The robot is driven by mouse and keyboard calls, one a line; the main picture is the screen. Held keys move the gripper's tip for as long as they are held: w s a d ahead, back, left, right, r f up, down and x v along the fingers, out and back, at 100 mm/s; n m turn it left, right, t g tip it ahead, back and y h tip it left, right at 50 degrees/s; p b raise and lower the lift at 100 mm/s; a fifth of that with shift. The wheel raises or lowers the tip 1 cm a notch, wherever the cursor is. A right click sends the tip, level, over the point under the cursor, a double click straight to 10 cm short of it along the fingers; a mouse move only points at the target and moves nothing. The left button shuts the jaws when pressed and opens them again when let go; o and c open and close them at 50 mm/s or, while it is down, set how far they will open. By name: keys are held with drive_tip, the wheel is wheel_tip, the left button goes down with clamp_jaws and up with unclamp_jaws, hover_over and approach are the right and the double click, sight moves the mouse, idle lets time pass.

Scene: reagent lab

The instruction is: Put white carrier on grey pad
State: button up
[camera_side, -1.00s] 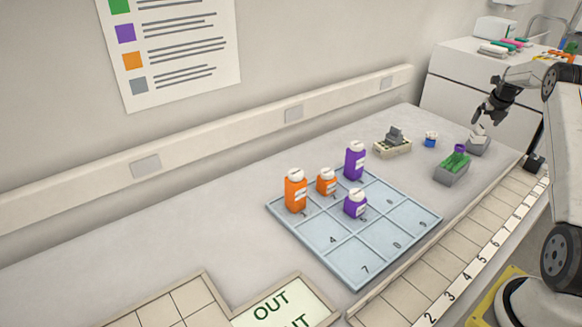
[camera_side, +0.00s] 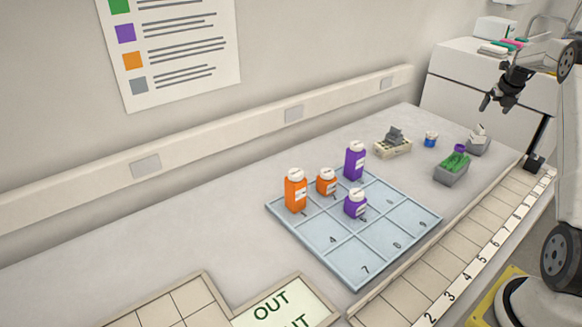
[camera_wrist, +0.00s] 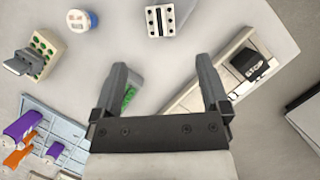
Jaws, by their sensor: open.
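The white carrier (camera_side: 479,131) is at the far right end of the bench in the side view. From above, the wrist view shows a white piece (camera_wrist: 160,21) with dark openings and a dark middle band; the pad's outline is not clear there. My gripper (camera_side: 495,101) is open and empty, above the carrier and apart from it. In the wrist view my gripper's fingers (camera_wrist: 163,80) are spread wide with nothing between their tips.
A grey box with green contents (camera_side: 452,170), a blue-and-white pot (camera_side: 431,140) and a beige rack (camera_side: 392,148) stand nearby. A blue gridded tray (camera_side: 335,262) holds orange and purple bottles. A numbered rail (camera_side: 480,262) runs along the front, with a black stop (camera_wrist: 257,66).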

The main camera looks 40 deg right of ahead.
drive_tip(key=w+a+n+y, duration=0.1)
drive_tip(key=w+a+n, duration=0.2)
drive_tip(key=a+n, duration=0.55)
drive_tip(key=w+a+f+n, duration=0.1)
drive_tip(key=w+a+n, duration=0.4)
drive_tip(key=a, duration=0.7)
drive_tip(key=w+a+n+y, duration=0.1)
drive_tip(key=w+a+n, duration=0.1)
drive_tip(key=a+n, duration=0.7)
drive_tip(key=s+a+f+n, duration=0.1)
drive_tip(key=s+a+n, duration=0.4)
drive_tip(key=a+n, duration=0.2)
drive_tip(key=s+a+f+n, duration=0.2)
drive_tip(key=s+a+n, duration=0.3)
drive_tip(key=a+n, duration=0.3)
drive_tip(key=s+a+f+n+y, duration=0.1)
drive_tip(key=s+a+n, duration=0.5)
drive_tip(key=a, duration=0.6)
drive_tip(key=shift+f+n+g, duration=0.3)
drive_tip(key=shift+f+n, duration=0.05)
drive_tip(key=shift+n, duration=0.4)
